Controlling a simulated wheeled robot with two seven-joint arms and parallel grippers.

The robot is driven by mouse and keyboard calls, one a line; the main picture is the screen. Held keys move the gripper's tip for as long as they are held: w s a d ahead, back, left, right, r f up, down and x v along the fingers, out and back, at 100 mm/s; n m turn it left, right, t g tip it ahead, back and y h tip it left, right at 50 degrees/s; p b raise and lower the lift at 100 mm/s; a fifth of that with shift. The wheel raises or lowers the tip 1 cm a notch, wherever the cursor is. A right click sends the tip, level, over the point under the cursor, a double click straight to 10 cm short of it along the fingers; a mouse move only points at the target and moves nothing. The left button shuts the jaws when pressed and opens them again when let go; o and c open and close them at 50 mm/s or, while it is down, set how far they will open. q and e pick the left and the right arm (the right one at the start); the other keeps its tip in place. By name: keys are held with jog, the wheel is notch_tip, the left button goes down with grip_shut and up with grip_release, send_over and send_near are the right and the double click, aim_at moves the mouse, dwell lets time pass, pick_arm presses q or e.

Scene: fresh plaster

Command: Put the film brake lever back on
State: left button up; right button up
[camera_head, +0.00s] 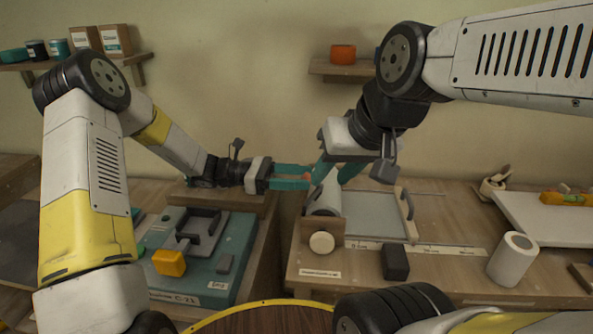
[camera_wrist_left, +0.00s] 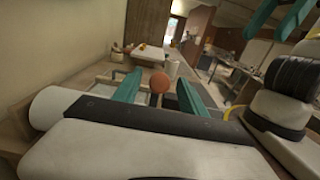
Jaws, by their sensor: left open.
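A small orange-red ball knob (camera_wrist_left: 159,81), seemingly the film brake lever's end, shows between the fingers of my left gripper (camera_wrist_left: 158,92) in the left wrist view. Gaps show on both sides of it. In the head view my left gripper (camera_head: 309,177) is open, reaching right beside the white film roll (camera_head: 326,196); a bit of the knob (camera_head: 312,187) shows at its fingertips. The lever's shaft and seat are hidden. My right gripper (camera_head: 338,172) points down over the roll, just right of the left fingertips. Its fingers are apart, with nothing visible between them.
A wooden end block with a round cream knob (camera_head: 321,242) stands before the roll. A dark block (camera_head: 395,262) and white cylinder (camera_head: 512,259) stand right. A teal case (camera_head: 210,285) sits left, across a gap between benches.

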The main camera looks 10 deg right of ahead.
pick_arm(q)
jog(key=shift+x, duration=0.9)
grip_shut()
dwell(0.8)
